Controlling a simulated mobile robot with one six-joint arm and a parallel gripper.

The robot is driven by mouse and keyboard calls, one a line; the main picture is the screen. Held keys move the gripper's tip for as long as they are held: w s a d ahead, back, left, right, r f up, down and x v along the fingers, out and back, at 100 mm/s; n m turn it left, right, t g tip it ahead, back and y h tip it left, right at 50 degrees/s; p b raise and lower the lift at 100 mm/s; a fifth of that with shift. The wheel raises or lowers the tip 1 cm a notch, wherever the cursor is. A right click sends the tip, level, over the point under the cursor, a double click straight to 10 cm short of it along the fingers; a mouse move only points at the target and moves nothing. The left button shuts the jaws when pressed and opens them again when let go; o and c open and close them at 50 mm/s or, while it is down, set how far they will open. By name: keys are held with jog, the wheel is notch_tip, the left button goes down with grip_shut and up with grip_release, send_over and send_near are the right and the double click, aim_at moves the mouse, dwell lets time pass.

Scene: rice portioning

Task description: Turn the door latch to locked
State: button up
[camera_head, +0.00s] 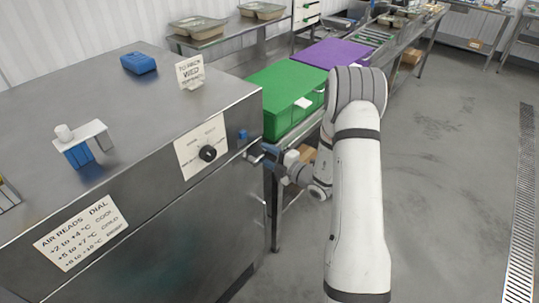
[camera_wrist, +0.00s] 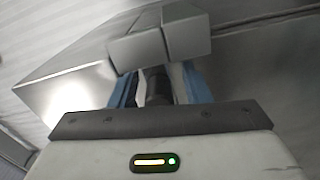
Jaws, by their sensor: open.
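The steel cabinet (camera_head: 140,215) fills the left of the head view. A black knob (camera_head: 207,153) sits on a white labelled plate (camera_head: 190,150) on its front. A small blue piece (camera_head: 243,135) shows at the cabinet's front right edge; I cannot tell whether it is the door latch. My gripper (camera_head: 256,154) is open, close to the cabinet front, right of the knob and just below the blue piece. In the wrist view, my gripper (camera_wrist: 163,42) has its grey tips in front of the steel cabinet (camera_wrist: 250,60). Contact with the latch cannot be made out.
A blue block (camera_head: 138,63), a white sign (camera_head: 190,72) and a white-and-blue stand (camera_head: 84,143) are on the cabinet top. A green box (camera_head: 285,88) and a purple one (camera_head: 330,54) stand on the bench behind. The floor (camera_head: 450,170) at right is clear.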

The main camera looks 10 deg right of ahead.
aim_at(275, 159)
jog(key=b+v, duration=0.2)
jog(key=v, duration=0.5)
jog(key=shift+s+d, duration=0.25)
jog(key=shift+a+r, duration=0.1)
